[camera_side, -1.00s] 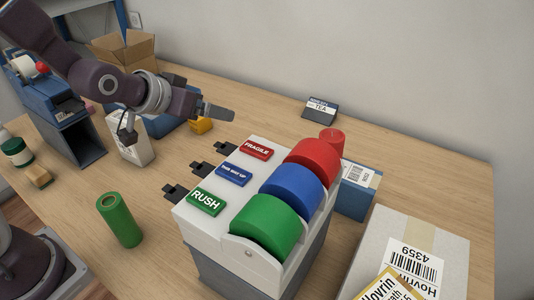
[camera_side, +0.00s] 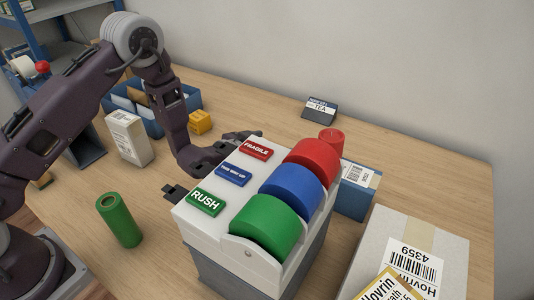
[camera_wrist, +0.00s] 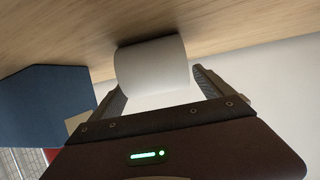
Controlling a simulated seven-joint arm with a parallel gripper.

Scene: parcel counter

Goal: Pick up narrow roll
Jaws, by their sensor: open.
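A white roll (camera_wrist: 152,65) lies on its side on the wooden table in the wrist view, between the two fingers of my gripper (camera_wrist: 160,92). The fingers are open, one on each side of it; a gap shows on the right, and I cannot tell whether the left finger touches. In the side view my gripper (camera_side: 242,138) is low behind the label dispenser (camera_side: 222,222), beside the FRAGILE plate. The white roll is hidden there. No label says which roll is the narrow one. A green roll (camera_side: 120,220) stands on the table at front left, and a red roll (camera_side: 331,139) stands behind the dispenser.
The dispenser holds large red, blue and green rolls close to my gripper. A blue bin (camera_side: 152,126), a white carton (camera_side: 128,138) and a yellow block (camera_side: 200,121) are to the left. Parcels (camera_side: 440,237) lie at right.

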